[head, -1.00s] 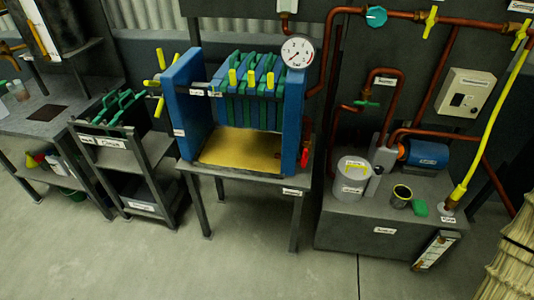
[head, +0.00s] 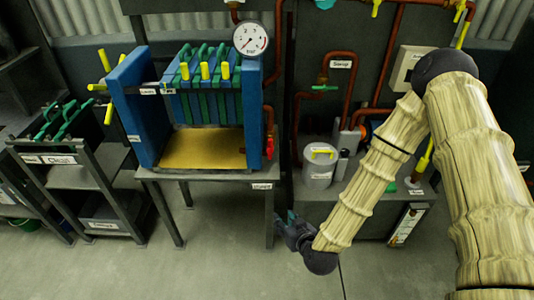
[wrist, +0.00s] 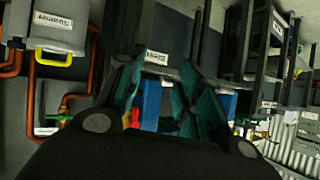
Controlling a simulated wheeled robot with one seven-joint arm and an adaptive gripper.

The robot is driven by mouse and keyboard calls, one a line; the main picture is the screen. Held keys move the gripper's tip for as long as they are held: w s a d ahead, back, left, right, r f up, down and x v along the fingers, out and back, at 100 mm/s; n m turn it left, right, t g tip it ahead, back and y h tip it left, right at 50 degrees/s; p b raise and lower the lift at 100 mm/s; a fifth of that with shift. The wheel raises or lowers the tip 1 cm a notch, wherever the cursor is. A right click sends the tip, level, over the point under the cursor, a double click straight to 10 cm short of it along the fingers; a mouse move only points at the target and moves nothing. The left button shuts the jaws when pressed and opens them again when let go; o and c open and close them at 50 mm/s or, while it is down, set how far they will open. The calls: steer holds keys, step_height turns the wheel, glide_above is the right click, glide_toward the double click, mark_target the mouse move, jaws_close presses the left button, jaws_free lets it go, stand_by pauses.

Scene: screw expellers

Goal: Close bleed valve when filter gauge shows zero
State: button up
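The blue filter press (head: 128,110) with green plates stands on a grey table. The round white filter gauge (head: 251,39) sits on its top right; the needle seems to point lower left, but its reading is too small to be sure of. A small red valve handle (head: 270,147) hangs at the press's right end, and it also shows in the wrist view (wrist: 132,118). My gripper (head: 289,226) is below and right of this handle, in front of the table's right leg, apart from it. In the wrist view my gripper (wrist: 160,85) is open, with nothing between its fingers.
A grey lidded pot (head: 319,166) with a yellow handle stands on the dark cabinet at right, near my forearm. Copper pipes (head: 326,75) with a green valve handle (head: 325,88) run behind it. A rack (head: 70,175) stands left. The front floor is clear.

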mark_target(271, 148)
steer(key=w+a+r+t+b, duration=0.2)
steer(key=w+r+t, duration=0.4)
steer(key=w+r, duration=0.65)
steer(key=x, duration=0.3)
steer(key=r+p+x, duration=0.1)
steer(key=x, duration=0.5)
steer(key=shift+w+a+r, duration=0.15)
steer(key=shift+w+a, duration=0.1)
steer(key=shift+a, duration=0.15)
jaws_close()
